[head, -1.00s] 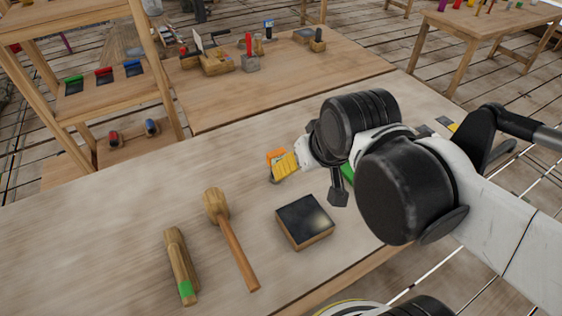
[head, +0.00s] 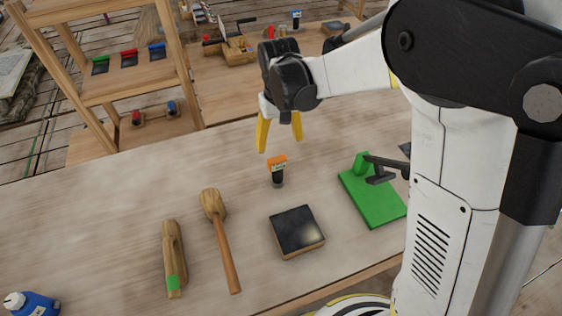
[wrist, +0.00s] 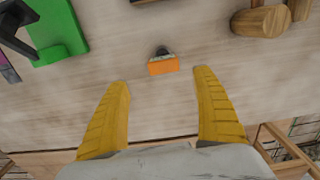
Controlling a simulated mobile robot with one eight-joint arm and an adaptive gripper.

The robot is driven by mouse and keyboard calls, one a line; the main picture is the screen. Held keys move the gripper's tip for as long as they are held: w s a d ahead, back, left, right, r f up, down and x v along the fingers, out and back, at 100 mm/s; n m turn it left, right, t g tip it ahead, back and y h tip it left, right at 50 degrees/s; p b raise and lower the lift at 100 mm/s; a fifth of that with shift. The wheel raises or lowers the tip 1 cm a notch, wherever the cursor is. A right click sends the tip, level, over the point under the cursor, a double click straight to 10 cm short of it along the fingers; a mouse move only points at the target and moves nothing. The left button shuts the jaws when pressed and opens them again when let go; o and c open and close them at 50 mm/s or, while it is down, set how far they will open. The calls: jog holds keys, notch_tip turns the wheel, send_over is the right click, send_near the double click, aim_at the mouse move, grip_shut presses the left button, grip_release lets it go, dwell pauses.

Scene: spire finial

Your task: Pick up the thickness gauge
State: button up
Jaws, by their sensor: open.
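The thickness gauge, as I take it, is a small upright device (head: 277,171) with an orange top and a dark body, standing on the workbench. In the wrist view its orange top (wrist: 163,66) lies just beyond the fingertips, near the middle of the gap. My gripper (head: 280,145) has two yellow fingers, spread apart and pointing down, above and slightly behind the gauge in the head view. The fingers also show in the wrist view (wrist: 162,78), with nothing between them. The gauge's lower part is mostly hidden in the wrist view.
A green plate with a dark lever (head: 372,198) is right of the gauge. A black-topped block (head: 297,231) lies in front. A wooden mallet (head: 220,238) and a green-ended wooden tool (head: 174,258) lie to the left. The workbench (head: 100,225) is otherwise fairly clear there.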

aim_at(277, 159)
jog(key=f+b, duration=0.1)
jog(key=f, duration=0.2)
jog(key=f+b, duration=0.1)
jog(key=f, duration=0.2)
jog(key=f+b, duration=0.1)
jog(key=f, duration=0.2)
jog(key=shift+a+f, duration=0.15)
jog(key=shift+a, duration=0.2)
jog(key=shift+s, duration=0.1)
jog(key=c, duration=1.4)
